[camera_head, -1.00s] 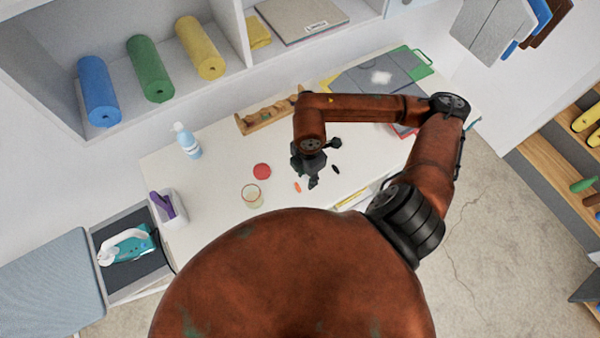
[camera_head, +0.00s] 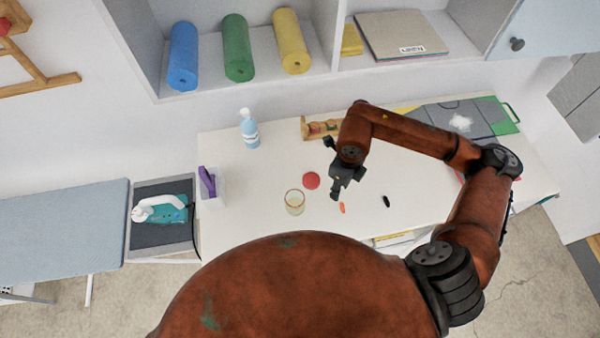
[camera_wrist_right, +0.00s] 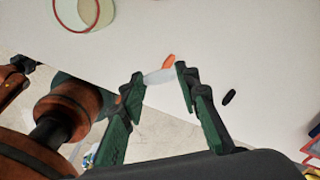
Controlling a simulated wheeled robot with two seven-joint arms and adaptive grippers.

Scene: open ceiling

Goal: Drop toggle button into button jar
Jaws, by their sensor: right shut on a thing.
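A pale, whitish elongated piece, apparently a toggle button (camera_wrist_right: 158,77), sits between the fingertips of my right gripper (camera_wrist_right: 158,82) in the right wrist view. In the head view my right gripper (camera_head: 337,190) is above the table, right of the glass button jar (camera_head: 294,203), and the held piece cannot be made out. The jar stands upright and open; its rim and contents show in the right wrist view (camera_wrist_right: 83,14). An orange toggle (camera_head: 342,208) and a black toggle (camera_head: 386,201) lie on the table. My left gripper is not in view.
A round red lid (camera_head: 311,180) lies behind the jar. A blue bottle (camera_head: 250,130), a wooden rack (camera_head: 320,128) and a container with a purple item (camera_head: 209,184) stand on the white table (camera_head: 270,165). Shelves with rolled mats rise behind. The table between jar and gripper is clear.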

